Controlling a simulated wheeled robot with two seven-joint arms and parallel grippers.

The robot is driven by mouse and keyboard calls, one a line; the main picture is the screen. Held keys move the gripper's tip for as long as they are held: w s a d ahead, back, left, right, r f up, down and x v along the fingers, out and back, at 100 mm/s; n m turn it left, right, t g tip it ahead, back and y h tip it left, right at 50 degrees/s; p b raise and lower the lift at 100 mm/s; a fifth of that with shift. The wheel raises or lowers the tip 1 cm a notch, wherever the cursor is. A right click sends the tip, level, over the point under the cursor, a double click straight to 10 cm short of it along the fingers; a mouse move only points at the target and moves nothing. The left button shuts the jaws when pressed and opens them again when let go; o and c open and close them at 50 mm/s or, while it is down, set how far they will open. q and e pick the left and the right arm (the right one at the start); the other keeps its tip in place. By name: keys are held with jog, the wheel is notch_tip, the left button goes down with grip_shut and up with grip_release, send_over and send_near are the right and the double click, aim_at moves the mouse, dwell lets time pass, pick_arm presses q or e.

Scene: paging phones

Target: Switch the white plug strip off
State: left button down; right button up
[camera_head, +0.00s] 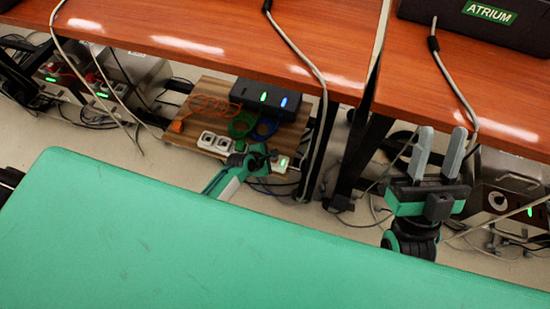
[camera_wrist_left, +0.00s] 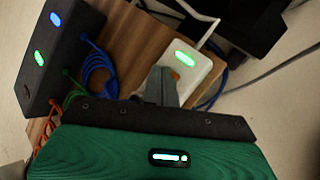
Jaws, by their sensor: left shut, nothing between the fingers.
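The white plug strip (camera_head: 213,142) lies on a wooden board under the table, its middle hidden behind my left gripper (camera_head: 262,158). Its right end shows a lit green light. In the left wrist view the strip's end (camera_wrist_left: 201,70) shows the green light glowing and a small orange spot beside my fingers. My left gripper (camera_wrist_left: 162,85) is shut and empty, its fingertips over or against the strip by that spot; I cannot tell whether they touch. My right gripper (camera_head: 437,152) is open and empty, pointing up at the right, away from the strip.
A dark box (camera_head: 264,100) with green and blue lights sits behind the strip. Orange, green and blue cables (camera_wrist_left: 98,72) lie coiled near it. The wooden table edge (camera_head: 190,45) hangs above, with loose cables and a table leg nearby. A green surface (camera_head: 180,245) fills the foreground.

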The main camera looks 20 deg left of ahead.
dwell(0.3)
pick_arm(q)
jog(key=shift+r+p, duration=0.55)
jog(key=shift+p, duration=0.3)
notch_tip(320, 180, up, 6)
jog(key=p, duration=0.6)
